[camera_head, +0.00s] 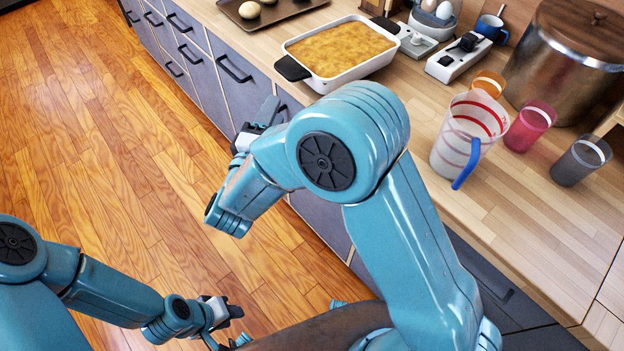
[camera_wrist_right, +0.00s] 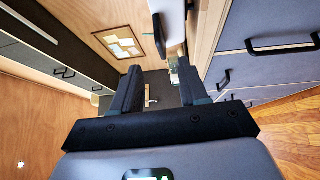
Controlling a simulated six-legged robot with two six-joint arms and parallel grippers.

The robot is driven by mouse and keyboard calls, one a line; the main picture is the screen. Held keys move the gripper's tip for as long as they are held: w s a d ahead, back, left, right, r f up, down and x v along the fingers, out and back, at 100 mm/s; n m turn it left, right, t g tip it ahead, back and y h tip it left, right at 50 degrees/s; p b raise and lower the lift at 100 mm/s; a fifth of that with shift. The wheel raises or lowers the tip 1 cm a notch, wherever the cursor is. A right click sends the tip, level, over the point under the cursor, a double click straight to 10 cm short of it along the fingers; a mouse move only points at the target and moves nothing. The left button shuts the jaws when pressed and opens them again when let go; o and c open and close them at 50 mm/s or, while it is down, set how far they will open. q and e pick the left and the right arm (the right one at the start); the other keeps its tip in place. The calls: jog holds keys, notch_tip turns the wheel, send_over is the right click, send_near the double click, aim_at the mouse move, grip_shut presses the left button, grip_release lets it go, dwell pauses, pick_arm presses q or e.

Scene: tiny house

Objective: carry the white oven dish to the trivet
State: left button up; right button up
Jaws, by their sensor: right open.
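The white oven dish (camera_head: 326,82) holds golden-brown baked food and sits on the wooden counter, near its front edge. Its black handle (camera_head: 292,69) points left, over the edge. My right gripper (camera_head: 266,118) is open and empty in front of the drawers, below and apart from the dish; my own arm partly hides it. The right wrist view shows its two dark fingers apart (camera_wrist_right: 160,88), with a white edge and dark handle, seemingly of the dish (camera_wrist_right: 170,20), above. My left gripper (camera_head: 236,326) is low over the floor, apparently open and empty. I cannot make out a trivet.
A baking tray (camera_head: 290,12) with rolls lies behind the dish. A measuring jug (camera_head: 450,150), coloured cups (camera_head: 529,126), a large pot (camera_head: 560,65) and a white-and-black gadget (camera_head: 457,58) stand to the right. Drawers with protruding handles (camera_head: 235,68) line the counter front. Floor at left is clear.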

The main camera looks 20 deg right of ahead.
notch_tip(320, 180, down, 21)
jog(key=s+d+m+g+y, duration=0.2)
jog(key=d+m+g+y, duration=0.15)
jog(key=y, duration=0.55)
jog(key=s+a+f+m+g+y, duration=0.1)
jog(key=s+f+m+g+y, duration=0.2)
jog(key=s, duration=0.8)
jog(key=s+a+f+m+g+y, duration=0.1)
jog(key=s+f+m+g+y, duration=0.2)
jog(key=s, duration=0.9)
notch_tip(320, 180, down, 6)
jog(key=m+g, duration=0.3)
jog(key=g, duration=0.2)
jog(key=shift+s+r, duration=0.1)
jog(key=shift+r, duration=0.05)
jog(key=shift+r+p, duration=0.95)
jog(key=shift+p, duration=0.1)
